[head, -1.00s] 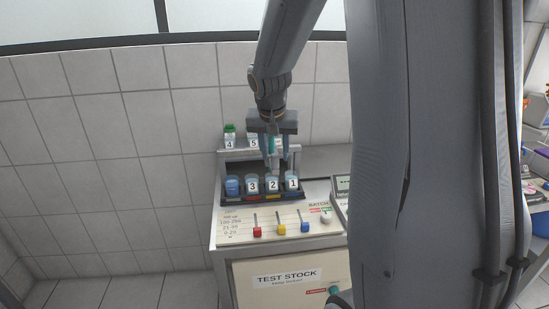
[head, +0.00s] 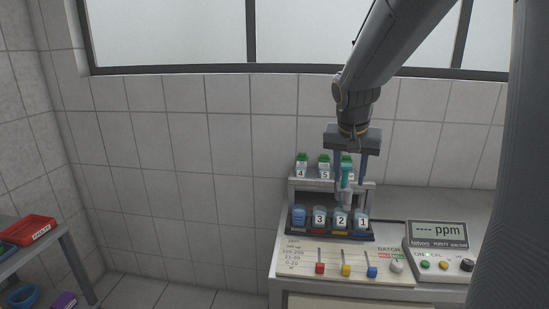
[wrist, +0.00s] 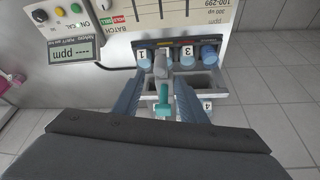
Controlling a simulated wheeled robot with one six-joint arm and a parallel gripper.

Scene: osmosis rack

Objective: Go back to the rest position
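My gripper (head: 351,188) hangs fingers-down over the rack of numbered cups on the bench. It shows in the wrist view (wrist: 160,92) with its two fingers spread apart. A teal-handled tool with a grey end (wrist: 163,96) stands between the fingers, with gaps on both sides; it also shows in the head view (head: 346,178). The gripper appears to hold nothing. The blue cups labelled 3 (head: 319,219), 2 (head: 341,220) and 1 (head: 362,220) sit in the front tray below. Cup 2 is hidden behind the tool in the wrist view.
Green-capped bottles (head: 301,166) stand on the raised shelf behind the cups. A ppm meter (head: 438,236) is at the right of the bench. Red, yellow and blue sliders (head: 346,270) are in front. A red tray (head: 30,230) lies on a side table at left.

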